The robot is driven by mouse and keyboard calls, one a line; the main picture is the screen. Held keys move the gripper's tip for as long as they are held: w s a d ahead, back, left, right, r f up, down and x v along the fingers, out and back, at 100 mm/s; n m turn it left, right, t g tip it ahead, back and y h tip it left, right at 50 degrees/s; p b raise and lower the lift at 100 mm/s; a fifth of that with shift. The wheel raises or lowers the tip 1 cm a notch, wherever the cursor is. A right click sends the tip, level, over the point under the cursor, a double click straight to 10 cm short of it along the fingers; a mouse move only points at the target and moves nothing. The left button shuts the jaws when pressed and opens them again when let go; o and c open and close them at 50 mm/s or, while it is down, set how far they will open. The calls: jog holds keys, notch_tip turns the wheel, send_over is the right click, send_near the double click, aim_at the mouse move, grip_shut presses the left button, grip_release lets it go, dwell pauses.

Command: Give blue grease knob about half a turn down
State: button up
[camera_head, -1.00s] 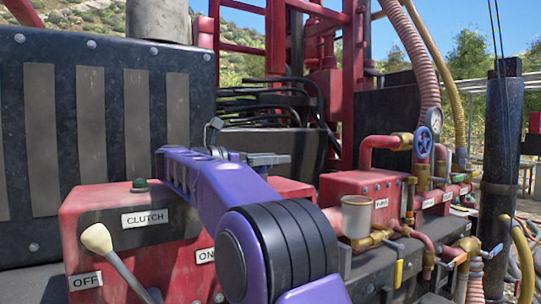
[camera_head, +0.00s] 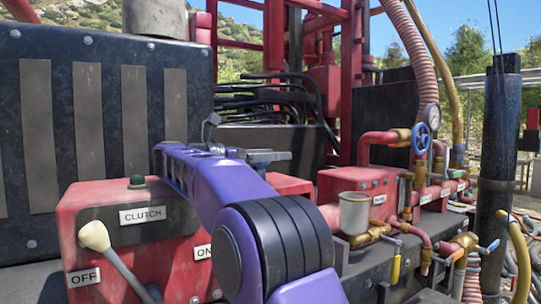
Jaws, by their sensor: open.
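A blue handwheel (camera_head: 421,139), the only round blue knob I see, sits on a brass fitting at the right, at the end of a red pipe. My purple arm rises from the bottom middle. The knob is apart from the gripper and fully visible.
The red clutch box (camera_head: 120,245) with a white-knobbed lever (camera_head: 95,237) stands at the left. A metal cup (camera_head: 354,213), a red manifold block (camera_head: 350,185), brass valves and a pressure gauge (camera_head: 432,117) are at the right. A dark post (camera_head: 497,170) stands right of the knob.

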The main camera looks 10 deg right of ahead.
jog(key=v, duration=1.7)
jog(key=shift+s+a+p, duration=0.1)
jog(key=shift+a+p, duration=0.1)
jog(key=shift+p, duration=0.15)
